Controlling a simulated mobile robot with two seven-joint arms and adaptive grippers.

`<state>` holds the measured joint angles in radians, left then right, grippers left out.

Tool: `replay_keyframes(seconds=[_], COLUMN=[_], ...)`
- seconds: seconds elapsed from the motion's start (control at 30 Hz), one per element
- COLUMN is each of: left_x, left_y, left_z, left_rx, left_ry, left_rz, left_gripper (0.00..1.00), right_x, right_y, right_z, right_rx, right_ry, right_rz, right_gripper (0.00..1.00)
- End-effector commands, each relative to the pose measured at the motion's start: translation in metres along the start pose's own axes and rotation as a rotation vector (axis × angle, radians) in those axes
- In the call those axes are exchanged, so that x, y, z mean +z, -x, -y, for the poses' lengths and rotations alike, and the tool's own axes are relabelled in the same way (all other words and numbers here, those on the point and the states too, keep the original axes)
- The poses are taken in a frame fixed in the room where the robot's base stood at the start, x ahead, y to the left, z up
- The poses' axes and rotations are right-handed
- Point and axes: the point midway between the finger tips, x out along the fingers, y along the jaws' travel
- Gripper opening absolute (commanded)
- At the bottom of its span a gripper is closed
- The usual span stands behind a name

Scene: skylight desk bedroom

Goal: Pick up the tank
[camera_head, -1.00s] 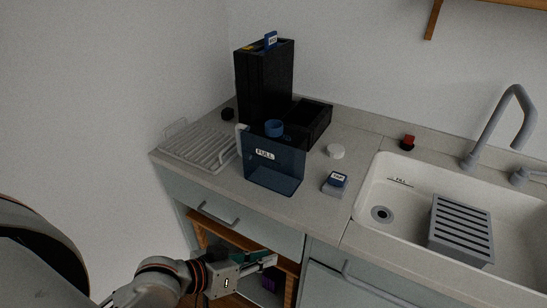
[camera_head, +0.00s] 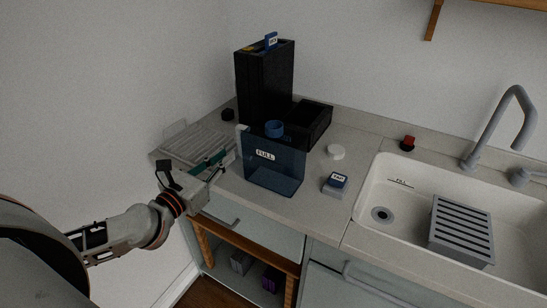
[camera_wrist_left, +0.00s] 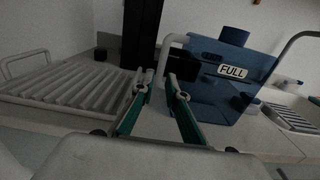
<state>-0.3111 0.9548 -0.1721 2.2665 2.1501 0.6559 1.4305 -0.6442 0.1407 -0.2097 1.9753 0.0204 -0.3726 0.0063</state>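The tank (camera_head: 277,172) is a translucent dark blue box with a white FULL label, a blue cap (camera_head: 274,128) and a pale handle on its left side. It stands upright on the counter. My left gripper (camera_head: 226,160) is just left of the tank, over the counter's front left part near the rack. In the left wrist view its two teal-sided fingers (camera_wrist_left: 157,88) are apart with nothing between them. The tank (camera_wrist_left: 228,85) shows there ahead and to the right, with its pale handle (camera_wrist_left: 164,58) just beyond the fingertips. My right gripper is not in view.
A white drying rack (camera_head: 185,147) lies left of the tank. A tall black machine (camera_head: 264,82) and a black tray (camera_head: 312,122) stand behind it.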

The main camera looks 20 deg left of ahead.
Motion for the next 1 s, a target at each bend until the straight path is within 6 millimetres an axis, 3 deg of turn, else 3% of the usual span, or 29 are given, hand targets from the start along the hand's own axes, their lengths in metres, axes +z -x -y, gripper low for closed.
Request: replay_keyframes(seconds=[0.43,0.8,1.0], left_x=[0.000,-0.003,-0.004], left_y=[-0.028,-0.068,-0.073], left_z=[0.001,0.002,0.002], left_rx=[0.001,0.000,0.000], left_ry=[-0.001,-0.001,-0.003], left_rz=[0.003,0.003,0.001], left_gripper=[0.14,0.14,0.14], right_x=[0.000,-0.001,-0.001], right_y=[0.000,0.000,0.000], right_z=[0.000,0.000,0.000], right_rx=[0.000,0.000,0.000], right_ry=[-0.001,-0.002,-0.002], right_rz=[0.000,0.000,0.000], right_gripper=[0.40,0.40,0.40])
